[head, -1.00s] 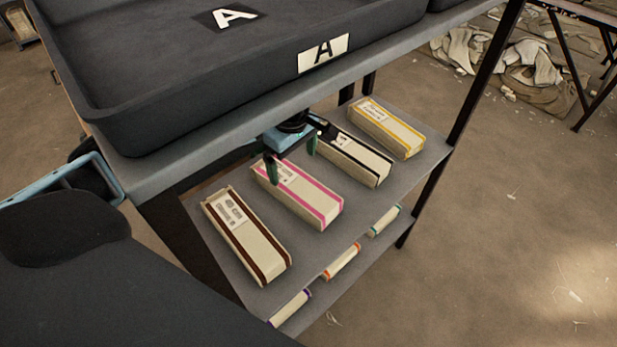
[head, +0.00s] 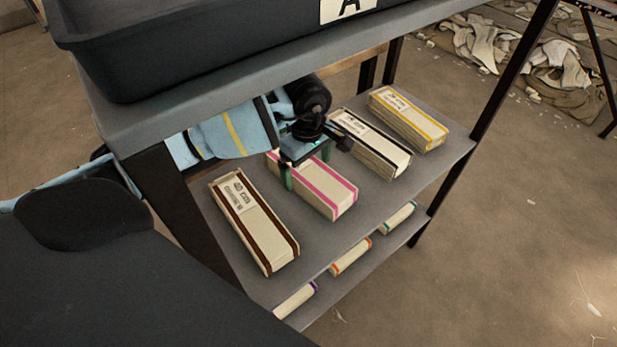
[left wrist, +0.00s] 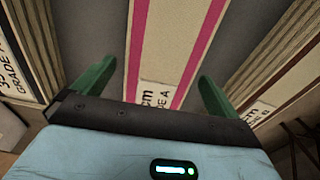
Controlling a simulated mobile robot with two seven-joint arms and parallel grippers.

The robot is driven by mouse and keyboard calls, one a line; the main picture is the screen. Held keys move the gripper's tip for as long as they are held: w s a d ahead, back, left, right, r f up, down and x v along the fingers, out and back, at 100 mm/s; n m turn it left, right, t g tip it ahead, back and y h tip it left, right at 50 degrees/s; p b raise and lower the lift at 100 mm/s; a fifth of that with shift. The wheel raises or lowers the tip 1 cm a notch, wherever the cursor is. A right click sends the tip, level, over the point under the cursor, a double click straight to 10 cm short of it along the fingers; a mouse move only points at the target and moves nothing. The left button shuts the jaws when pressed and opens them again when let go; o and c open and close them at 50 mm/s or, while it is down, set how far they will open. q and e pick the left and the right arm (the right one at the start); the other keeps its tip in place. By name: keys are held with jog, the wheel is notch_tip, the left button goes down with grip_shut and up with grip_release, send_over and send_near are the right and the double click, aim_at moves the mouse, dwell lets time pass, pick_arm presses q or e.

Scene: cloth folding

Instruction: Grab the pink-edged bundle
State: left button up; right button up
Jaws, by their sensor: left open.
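The pink-edged bundle (head: 318,188) is a long cream block with pink stripes, lying on the middle shelf between the brown-edged and black-edged bundles. My left gripper (head: 306,172) is over its labelled far end, jaws open. In the left wrist view, the green fingers (left wrist: 155,88) stand one on each side of the pink-edged bundle (left wrist: 170,45), with gaps to its edges. Part of its label is hidden by the gripper. My right gripper is not in view.
The brown-edged bundle (head: 254,222) lies to the left; the black-edged (head: 370,145) and yellow-edged (head: 408,118) bundles lie to the right. A dark tray (head: 200,50) sits on the top shelf above my arm. Rolled bundles (head: 350,256) lie on the lower shelf.

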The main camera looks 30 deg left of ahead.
aim_at(308, 168)
pick_arm(q)
jog(key=shift+f, duration=0.7)
jog(key=shift+f+b, duration=0.1)
jog(key=shift+b, duration=0.2)
jog(key=c, duration=1.2)
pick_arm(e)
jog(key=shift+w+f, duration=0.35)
pick_arm(q)
notch_tip(308, 168, up, 10)
jog(key=p, duration=0.6)
jog(key=shift+w+f, duration=0.1)
jog(key=shift+f, duration=0.15)
jog(key=shift+r+p, duration=0.3)
jog(key=shift+r, duration=0.1)
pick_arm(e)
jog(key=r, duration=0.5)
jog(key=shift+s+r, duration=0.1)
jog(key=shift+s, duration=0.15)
